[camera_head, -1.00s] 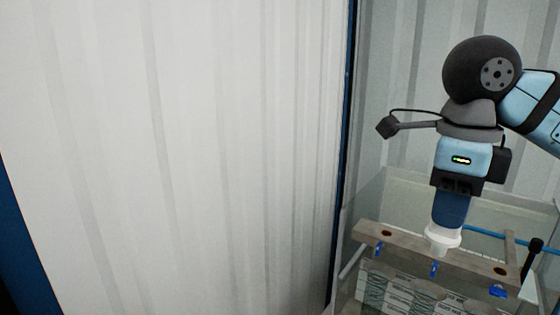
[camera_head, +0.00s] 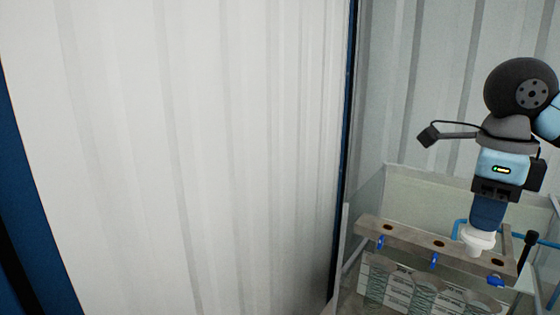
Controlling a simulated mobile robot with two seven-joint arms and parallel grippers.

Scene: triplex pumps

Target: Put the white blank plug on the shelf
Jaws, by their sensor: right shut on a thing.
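The white blank plug (camera_head: 477,240) is in my right gripper (camera_head: 485,226), which points down and is shut on it. The plug looks upright, wide at the top with a narrower lower end. It shows against the shelf (camera_head: 412,236), a grey-brown beam with holes along its top. In the picture the plug lies between the middle hole (camera_head: 439,243) and the right hole (camera_head: 497,262). I cannot tell whether it touches the beam. The left hole (camera_head: 388,227) and the middle hole look empty. My left gripper is not in view.
Blue-handled parts (camera_head: 434,260) sit along the beam's front. Patterned packs (camera_head: 425,295) stand below it. A black-topped lever (camera_head: 530,240) and blue piping (camera_head: 548,243) are close to the right. A white corrugated wall (camera_head: 200,150) fills the left.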

